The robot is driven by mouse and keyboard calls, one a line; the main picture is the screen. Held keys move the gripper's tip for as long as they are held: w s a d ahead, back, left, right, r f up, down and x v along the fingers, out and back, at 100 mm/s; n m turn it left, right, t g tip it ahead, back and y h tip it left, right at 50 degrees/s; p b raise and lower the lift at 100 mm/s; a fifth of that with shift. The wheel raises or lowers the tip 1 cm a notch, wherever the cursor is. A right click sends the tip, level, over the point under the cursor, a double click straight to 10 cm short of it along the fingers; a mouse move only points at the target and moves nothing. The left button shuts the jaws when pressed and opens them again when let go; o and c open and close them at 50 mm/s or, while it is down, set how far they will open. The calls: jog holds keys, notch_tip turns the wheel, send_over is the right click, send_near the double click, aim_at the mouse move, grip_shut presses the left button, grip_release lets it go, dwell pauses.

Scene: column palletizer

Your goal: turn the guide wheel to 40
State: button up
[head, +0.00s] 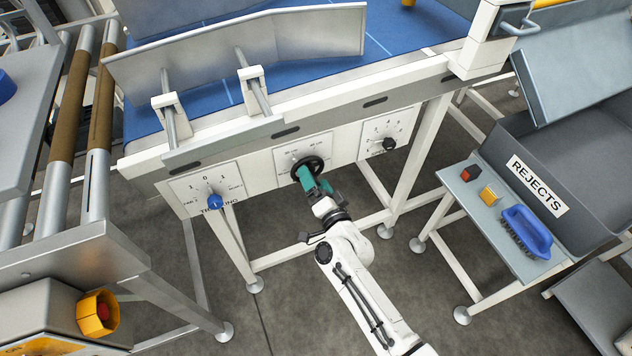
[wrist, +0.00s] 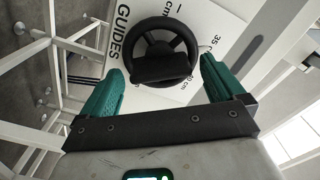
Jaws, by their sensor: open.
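The guide wheel is a black spoked handwheel (head: 308,168) on the middle white plate of the conveyor's side panel. In the wrist view the wheel (wrist: 163,50) fills the upper middle, with a dark hub or grip block in front of it. The plate (wrist: 218,32) reads "GUIDES", with "35" and "cm" marks visible; the pointer's setting cannot be read. My gripper (head: 315,180) is at the wheel in the head view. In the wrist view its green fingers (wrist: 160,85) are open, one on each side of the wheel's lower part; contact cannot be told.
A blue tracking knob (head: 214,201) is on the plate to the left, and a black knob (head: 389,144) on the plate to the right. The rejects bench (head: 490,210) with a blue brush (head: 527,232) is at right.

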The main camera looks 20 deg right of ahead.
jog(key=s, duration=1)
jog(key=shift+s, duration=0.4)
jog(key=shift+c, duration=0.4)
